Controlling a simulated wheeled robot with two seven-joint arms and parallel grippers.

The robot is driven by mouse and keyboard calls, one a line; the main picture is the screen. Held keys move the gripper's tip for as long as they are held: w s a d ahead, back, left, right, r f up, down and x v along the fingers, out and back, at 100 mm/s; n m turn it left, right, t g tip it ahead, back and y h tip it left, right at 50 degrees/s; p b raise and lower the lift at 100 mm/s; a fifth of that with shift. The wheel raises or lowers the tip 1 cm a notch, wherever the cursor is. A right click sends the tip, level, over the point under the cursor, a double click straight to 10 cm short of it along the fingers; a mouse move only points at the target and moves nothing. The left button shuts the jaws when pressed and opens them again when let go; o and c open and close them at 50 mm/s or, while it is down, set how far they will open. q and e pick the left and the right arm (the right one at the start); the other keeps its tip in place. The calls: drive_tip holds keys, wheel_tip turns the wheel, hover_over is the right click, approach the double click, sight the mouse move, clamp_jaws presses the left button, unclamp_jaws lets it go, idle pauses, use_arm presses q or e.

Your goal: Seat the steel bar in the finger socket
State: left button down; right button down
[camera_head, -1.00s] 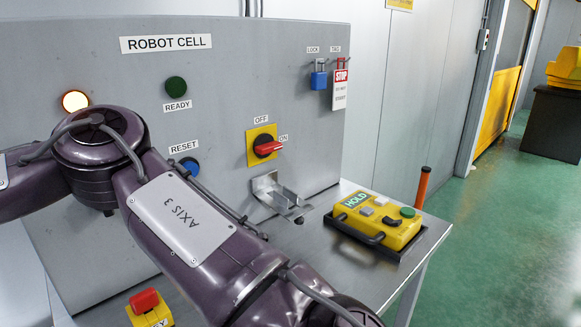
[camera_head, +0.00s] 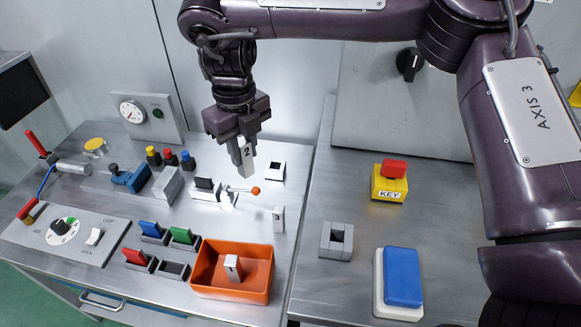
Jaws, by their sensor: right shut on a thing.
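My right gripper (camera_head: 237,131), on a dark purple arm coming in from the right, points down and is shut on a grey steel bar (camera_head: 246,160) marked 2. The bar hangs below the jaws, apparently above the left bench. A square socket with a dark opening (camera_head: 275,171) lies on that bench, right of the bar. I cannot tell which of the two is the finger socket. My left gripper is not in view.
An upright block marked 3 (camera_head: 278,218) and a lever with an orange knob (camera_head: 255,191) stand near the bar. An orange bin (camera_head: 205,270) holds a small block. A yellow KEY box (camera_head: 389,188) and a blue-topped pad (camera_head: 403,277) sit on the right bench.

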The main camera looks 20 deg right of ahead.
drive_tip(key=d+r+n, duration=0.2)
drive_tip(key=d+n, duration=0.2)
drive_tip(key=n, duration=1.2)
drive_tip(key=d+r+n, duration=0.2)
drive_tip(key=d+n, duration=0.2)
drive_tip(key=n, duration=1.2)
drive_tip(key=shift+w, duration=0.3)
